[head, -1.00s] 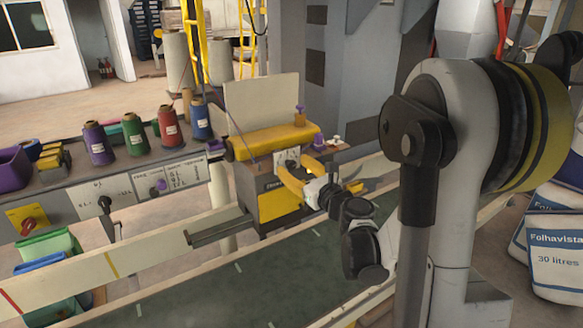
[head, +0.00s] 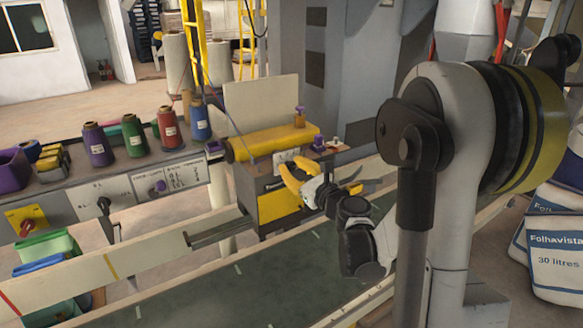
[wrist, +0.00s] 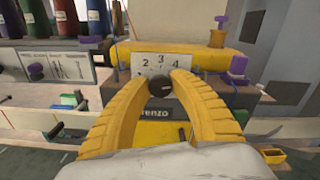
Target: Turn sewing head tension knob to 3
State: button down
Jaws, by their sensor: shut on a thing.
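The sewing head (head: 266,203) is a grey and yellow box with a yellow roller-like top, standing beside the belt. In the wrist view its front has a white dial plate (wrist: 146,61) with the numbers 2, 3 and 4 readable. The dark round tension knob (wrist: 160,87) sits just below the plate's middle, under the 3. A pale mark shows on the knob, but its exact pointing is too small to tell. My gripper (wrist: 160,84) has its two yellow fingers shut on the knob from both sides. In the head view my gripper (head: 289,171) covers the knob.
Several thread cones, one purple (head: 97,145), stand on the panel to the left. A purple-topped post (wrist: 238,68) and a small shelf stick out right of the dial. The green belt (head: 240,280) runs below. White sacks (head: 555,255) stand at right.

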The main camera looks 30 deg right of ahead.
jog(key=n+b, duration=0.1)
jog(key=n, duration=0.2)
jog(key=shift+n, duration=0.3)
jog(key=n, duration=0.3)
jog(key=shift+a+f+n+b, duration=0.1)
jog(key=shift+n+b, duration=0.3)
jog(key=n, duration=0.3)
jog(key=shift+n+b, duration=0.3)
jog(key=shift+n, duration=1.9)
jog(key=shift+b, duration=0.3)
jog(key=c, duration=1.1)
grip_release()
